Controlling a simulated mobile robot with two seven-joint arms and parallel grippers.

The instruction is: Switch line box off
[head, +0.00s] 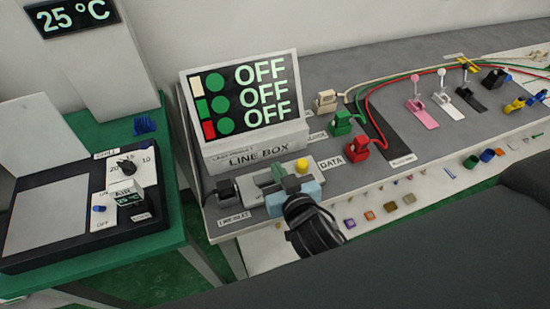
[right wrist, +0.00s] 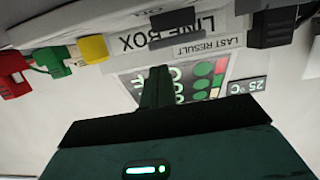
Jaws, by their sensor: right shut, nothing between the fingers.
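The line box (head: 258,148) stands on the grey bench in the head view. Its screen (head: 262,92) reads OFF in three rows, beside cream, green and red marks. A grey fixture (head: 252,188) with a yellow knob (head: 301,166) sits in front of it. My right gripper (head: 278,173) is shut and empty over this fixture, close to the yellow knob; contact cannot be told. In the right wrist view the shut fingers (right wrist: 156,85) point toward the box label and partly cover the screen. The yellow knob (right wrist: 93,49) is left of them. My left gripper is not in view.
Cream (head: 326,101), green (head: 341,123) and red (head: 357,149) plugs with cables stand right of the box. Pink (head: 420,112) and white (head: 446,102) lever fixtures stand farther right. A green table (head: 174,205) with an air panel is at left. A black plug (head: 226,188) adjoins the fixture.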

